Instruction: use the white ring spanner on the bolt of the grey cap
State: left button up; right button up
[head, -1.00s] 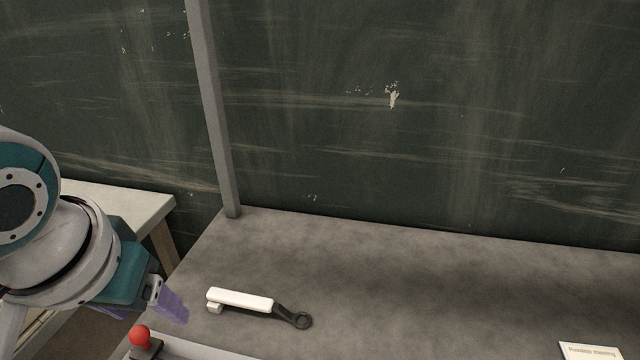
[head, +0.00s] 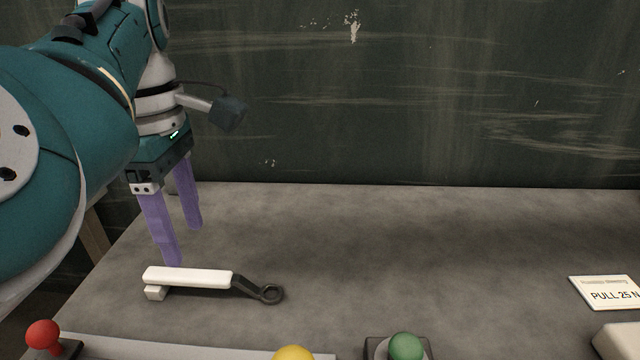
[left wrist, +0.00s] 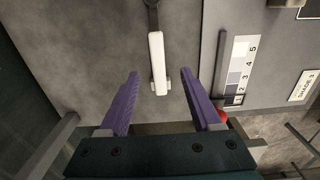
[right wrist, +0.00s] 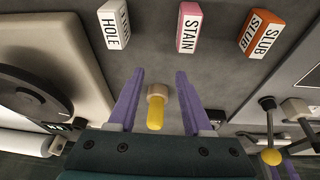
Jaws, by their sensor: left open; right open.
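The white ring spanner (head: 190,278) lies on the grey table, its white handle to the left and its dark ring end (head: 268,292) to the right. A small white block shows under the handle's left end. My left gripper (head: 182,245) is open, pointing down above and behind the handle, apart from it. In the left wrist view the spanner's handle (left wrist: 157,62) lies ahead, between the two purple fingers (left wrist: 156,75) in the picture.
A red knob (head: 42,334), a yellow knob (head: 294,354) and a green button (head: 406,347) line the front edge. Labelled blocks, including STAIN (right wrist: 188,28), show in the right wrist view. The table's middle is clear.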

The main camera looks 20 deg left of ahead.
aim_at(198, 274)
pick_arm(q)
notch_tip(198, 274, down, 7)
jog(key=shift+w+f+b, duration=0.1)
jog(key=shift+w+b, duration=0.05)
jog(key=shift+b, duration=0.5)
jog(key=shift+c, duration=0.3)
grip_shut()
